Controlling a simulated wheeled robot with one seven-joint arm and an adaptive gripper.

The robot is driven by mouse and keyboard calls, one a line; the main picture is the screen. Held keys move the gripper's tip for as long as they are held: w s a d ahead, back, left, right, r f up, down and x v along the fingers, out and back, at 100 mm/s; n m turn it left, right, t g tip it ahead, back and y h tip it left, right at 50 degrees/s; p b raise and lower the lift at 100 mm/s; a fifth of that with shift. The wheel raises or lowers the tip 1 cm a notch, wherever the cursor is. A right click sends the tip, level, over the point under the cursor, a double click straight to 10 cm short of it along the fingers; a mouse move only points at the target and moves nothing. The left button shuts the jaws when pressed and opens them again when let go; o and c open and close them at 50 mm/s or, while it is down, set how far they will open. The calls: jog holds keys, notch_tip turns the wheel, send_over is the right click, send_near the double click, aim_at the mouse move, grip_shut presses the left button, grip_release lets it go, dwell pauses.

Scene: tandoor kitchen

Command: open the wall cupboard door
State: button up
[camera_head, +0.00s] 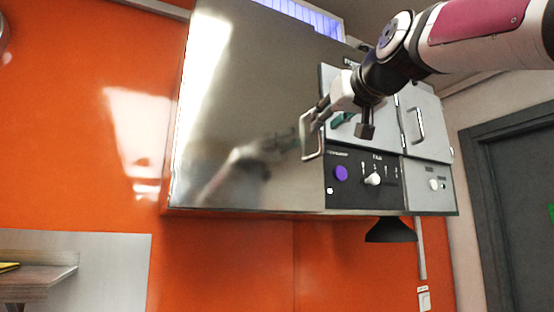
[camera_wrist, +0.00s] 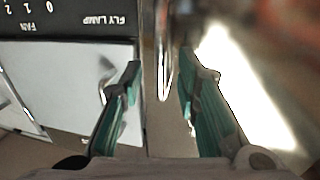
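The wall cupboard door (camera_head: 235,100) is a large shiny steel panel at the left of the wall unit. It looks shut, its lower edge in line with the panels beside it. Its bar handle (camera_head: 309,143) stands near the right edge. My gripper (camera_head: 326,117) is at the handle and partly hides it. In the wrist view, my gripper (camera_wrist: 160,78) is open, its green-padded fingers spread apart. The handle (camera_wrist: 166,50) shows as a vertical metal bar between the two fingertips, with a gap on each side. I cannot tell how deep it sits between them.
Right of the door is a control panel (camera_head: 350,183) with knobs, under smaller doors with another handle (camera_head: 415,125). A dark lamp (camera_head: 390,231) hangs below the unit. A wooden shelf (camera_head: 40,275) is at lower left.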

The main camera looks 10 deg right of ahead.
aim_at(322, 146)
jog(key=shift+w+a+p, duration=0.15)
jog(key=shift+w, duration=0.8)
jog(key=shift+w+a+p, duration=0.1)
jog(key=shift+w+p, duration=0.05)
jog(key=shift+w, duration=0.8)
jog(key=shift+c, duration=0.5)
grip_shut()
